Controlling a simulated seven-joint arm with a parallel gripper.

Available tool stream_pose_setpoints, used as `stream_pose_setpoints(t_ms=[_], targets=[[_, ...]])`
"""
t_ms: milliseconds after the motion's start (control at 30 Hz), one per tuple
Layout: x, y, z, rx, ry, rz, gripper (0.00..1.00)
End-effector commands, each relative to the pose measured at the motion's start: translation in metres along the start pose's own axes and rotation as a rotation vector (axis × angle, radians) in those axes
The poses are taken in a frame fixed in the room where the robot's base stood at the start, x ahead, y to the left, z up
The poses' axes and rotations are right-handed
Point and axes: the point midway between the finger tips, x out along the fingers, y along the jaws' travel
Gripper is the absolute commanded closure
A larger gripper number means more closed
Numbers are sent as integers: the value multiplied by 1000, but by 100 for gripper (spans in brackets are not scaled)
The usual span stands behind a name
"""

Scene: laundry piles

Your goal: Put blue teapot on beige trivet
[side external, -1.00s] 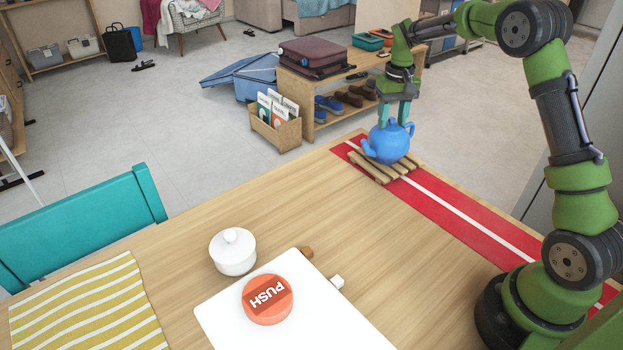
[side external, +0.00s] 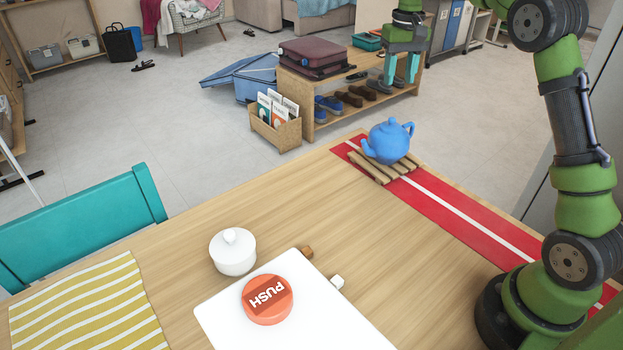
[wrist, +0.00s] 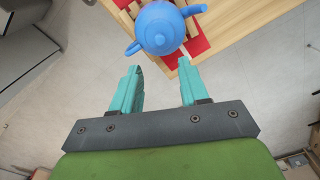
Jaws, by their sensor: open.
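The blue teapot (side external: 387,141) stands upright on the beige slatted trivet (side external: 368,167), which lies on the red runner at the far end of the table. My gripper (side external: 401,84) is open and empty, above and apart from the teapot. In the wrist view the teapot (wrist: 160,27) shows at the top, beyond the two spread teal fingers of my gripper (wrist: 157,88). The teapot covers most of the trivet in that view.
A red runner with a white stripe (side external: 470,221) crosses the table's right side. A white lidded pot (side external: 232,252) and a white board (side external: 220,312) with an orange push button (side external: 267,299) are nearer. The table's middle is clear.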

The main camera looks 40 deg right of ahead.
Motion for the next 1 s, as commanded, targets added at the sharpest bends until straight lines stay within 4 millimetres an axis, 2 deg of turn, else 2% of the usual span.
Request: stream_pose_setpoints(t_ms=[133, 233, 367, 500, 700, 800, 900, 1000], targets=[[-15, -5, 8, -9, 18, -11, 56], [-32, -16, 30, -28, 60, -37, 56], [-55, -37, 80, -65, 148, -97, 56], [-67, -55, 143, -95, 251, -176, 56], [-54, -69, 232, -114, 383, -297, 56], [-39, -70, 265, -113, 435, -348, 56], [-26, -70, 287, -110, 473, -386, 56], [-16, -70, 298, -104, 492, -407, 56]])
